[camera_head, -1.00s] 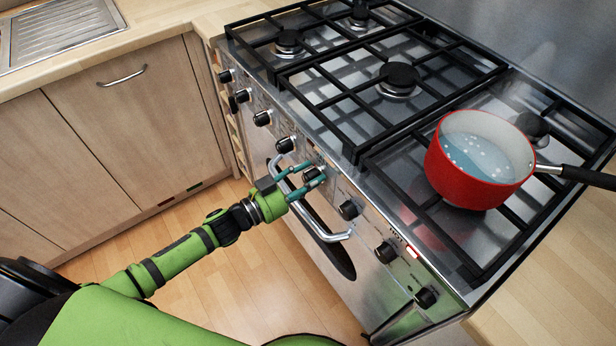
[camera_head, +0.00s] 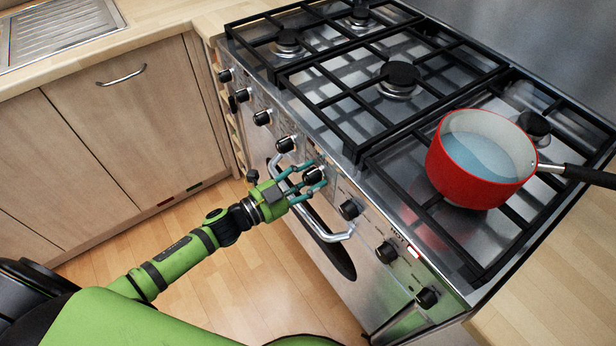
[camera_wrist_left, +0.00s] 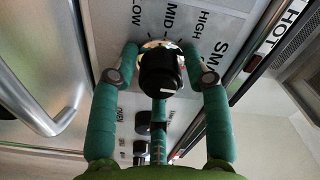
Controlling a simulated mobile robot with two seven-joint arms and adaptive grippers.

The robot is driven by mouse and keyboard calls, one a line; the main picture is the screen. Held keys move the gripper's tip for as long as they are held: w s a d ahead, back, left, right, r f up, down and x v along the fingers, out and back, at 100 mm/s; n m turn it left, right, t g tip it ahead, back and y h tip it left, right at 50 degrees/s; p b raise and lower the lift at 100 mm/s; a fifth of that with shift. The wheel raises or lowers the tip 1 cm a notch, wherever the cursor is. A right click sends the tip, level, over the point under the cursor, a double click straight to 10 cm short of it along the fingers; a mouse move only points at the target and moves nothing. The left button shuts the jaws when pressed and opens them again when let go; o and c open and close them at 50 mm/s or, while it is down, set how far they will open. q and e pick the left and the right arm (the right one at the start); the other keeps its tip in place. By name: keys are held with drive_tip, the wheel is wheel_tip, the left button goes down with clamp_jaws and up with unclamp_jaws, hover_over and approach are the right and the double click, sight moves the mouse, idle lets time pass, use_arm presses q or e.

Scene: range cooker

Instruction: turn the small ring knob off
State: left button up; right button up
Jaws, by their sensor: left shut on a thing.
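The small ring knob (camera_head: 312,175) is a black knob on the steel front panel of the cooker. In the left wrist view the knob (camera_wrist_left: 161,73) sits beside lettering that starts "SM", with LOW, MID and HIGH around it. A pale mark shows near the lower edge of its face. My left gripper (camera_head: 321,172) is shut on this knob, with teal fingers on both sides of it. The right gripper is not in view.
Other black knobs (camera_head: 349,209) line the panel on both sides. A silver oven handle (camera_head: 325,233) runs below the gripper. A red saucepan (camera_head: 468,176) with water stands on the right-hand grate. A red light (camera_head: 413,252) glows on the panel.

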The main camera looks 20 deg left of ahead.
use_arm(q)
drive_tip(key=shift+d+r, duration=0.15)
drive_tip(key=shift+r, duration=0.2)
drive_tip(key=o, duration=0.9)
drive_tip(key=shift+o, duration=0.2)
drive_tip(key=shift+f, duration=0.1)
drive_tip(key=shift+f, duration=0.1)
drive_tip(key=shift+s, duration=0.1)
drive_tip(key=shift+s+a+f, duration=0.1)
drive_tip(key=shift+s+a, duration=0.1)
drive_tip(key=v, duration=1.1)
drive_tip(key=shift+s+a, duration=0.1)
drive_tip(key=shift+a, duration=0.05)
